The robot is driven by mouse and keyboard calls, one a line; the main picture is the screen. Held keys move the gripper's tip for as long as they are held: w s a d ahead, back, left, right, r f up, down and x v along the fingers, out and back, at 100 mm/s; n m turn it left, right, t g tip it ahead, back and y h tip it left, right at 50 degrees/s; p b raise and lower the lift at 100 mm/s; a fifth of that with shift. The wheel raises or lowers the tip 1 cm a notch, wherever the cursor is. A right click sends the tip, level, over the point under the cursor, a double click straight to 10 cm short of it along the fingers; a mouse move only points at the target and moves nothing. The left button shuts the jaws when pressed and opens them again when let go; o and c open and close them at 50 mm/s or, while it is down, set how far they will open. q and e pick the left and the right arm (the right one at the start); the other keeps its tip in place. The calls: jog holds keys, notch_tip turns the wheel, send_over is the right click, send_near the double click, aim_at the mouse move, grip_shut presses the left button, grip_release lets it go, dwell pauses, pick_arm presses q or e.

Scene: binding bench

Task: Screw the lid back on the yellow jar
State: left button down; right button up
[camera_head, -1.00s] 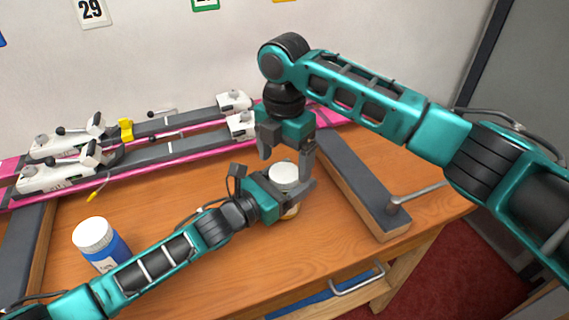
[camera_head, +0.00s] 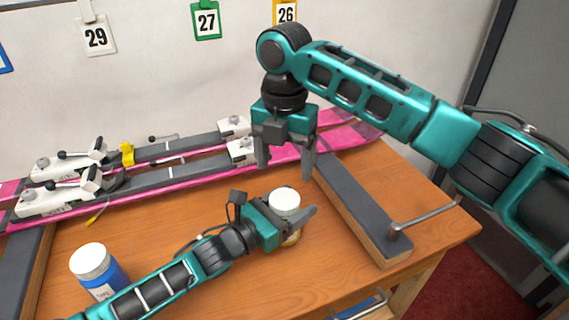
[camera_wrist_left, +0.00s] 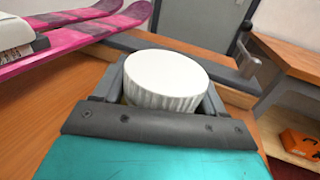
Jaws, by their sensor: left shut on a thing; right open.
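The yellow jar (camera_head: 291,240) stands upright on the bench, mostly hidden by my left gripper. Its white ribbed lid (camera_head: 285,199) sits on top and looks level; the lid also shows large in the left wrist view (camera_wrist_left: 166,78). I cannot tell how tightly it is seated. My left gripper (camera_head: 296,220) is shut around the jar's body, just below the lid. My right gripper (camera_head: 286,168) is open and empty, pointing down above and slightly behind the lid, apart from it.
A blue jar with a white lid (camera_head: 90,261) stands at the left front. Pink skis (camera_head: 205,167) with bindings lie along the back. A grey-topped wooden rail (camera_head: 355,205) with a metal handle (camera_head: 425,215) is to the right. Bare bench (camera_head: 170,210) lies between.

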aim_at(285, 198)
jog(key=shift+f, duration=4)
jog(key=c, duration=1)
jog(key=shift+o, duration=0.2)
jog(key=m, duration=0.3)
jog(key=o, duration=1.2)
